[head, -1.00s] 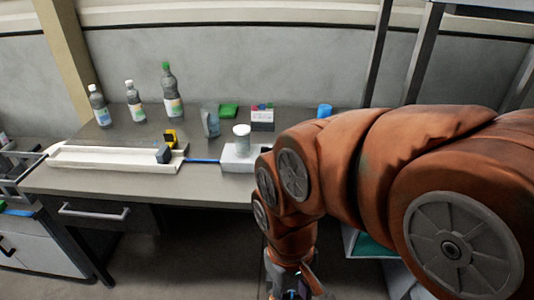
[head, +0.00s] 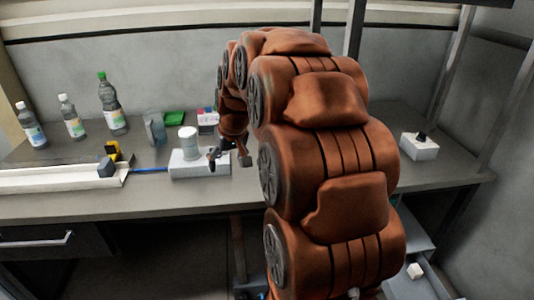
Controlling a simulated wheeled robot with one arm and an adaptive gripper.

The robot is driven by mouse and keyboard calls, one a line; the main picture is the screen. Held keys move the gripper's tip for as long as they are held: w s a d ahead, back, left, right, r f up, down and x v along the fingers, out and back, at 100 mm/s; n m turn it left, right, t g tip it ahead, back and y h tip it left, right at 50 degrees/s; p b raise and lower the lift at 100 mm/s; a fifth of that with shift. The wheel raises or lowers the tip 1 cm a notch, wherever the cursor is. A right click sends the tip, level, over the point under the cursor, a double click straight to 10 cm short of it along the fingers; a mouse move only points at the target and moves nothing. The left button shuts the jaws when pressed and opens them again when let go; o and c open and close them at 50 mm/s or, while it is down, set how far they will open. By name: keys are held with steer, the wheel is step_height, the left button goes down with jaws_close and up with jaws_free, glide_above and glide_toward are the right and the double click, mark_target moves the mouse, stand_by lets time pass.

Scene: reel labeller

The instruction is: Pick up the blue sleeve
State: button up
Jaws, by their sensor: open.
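The blue sleeve does not show clearly now. A small blue cylinder that stood at the back of the bench in the earlier view is now out of sight, apparently behind my arm. My gripper (head: 229,160) is above the bench, fingers pointing down, open with nothing seen between them. It is just right of a white jar (head: 188,139) on a white block (head: 188,166), partly overlapping the block's right end. A thin blue strip (head: 150,170) runs between that block and the long white tray (head: 50,179).
Several bottles, one with a green cap (head: 113,112), stand at the back left. A grey-blue upright piece (head: 155,130), a green block (head: 174,118) and a labelled box (head: 207,119) are behind the jar. A white box with a black knob (head: 419,146) sits at the right.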

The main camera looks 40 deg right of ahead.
steer(key=w+d+f+m+t+h+b, duration=0.1)
steer(key=w+d, duration=0.2)
steer(key=d, duration=0.8)
steer(key=w+d+f+m+t+h+b, duration=0.1)
steer(key=w+d, duration=0.1)
steer(key=d, duration=0.9)
steer(key=shift+p+x, duration=1.05)
steer(key=shift+x, duration=2.65)
steer(key=c, duration=1.4)
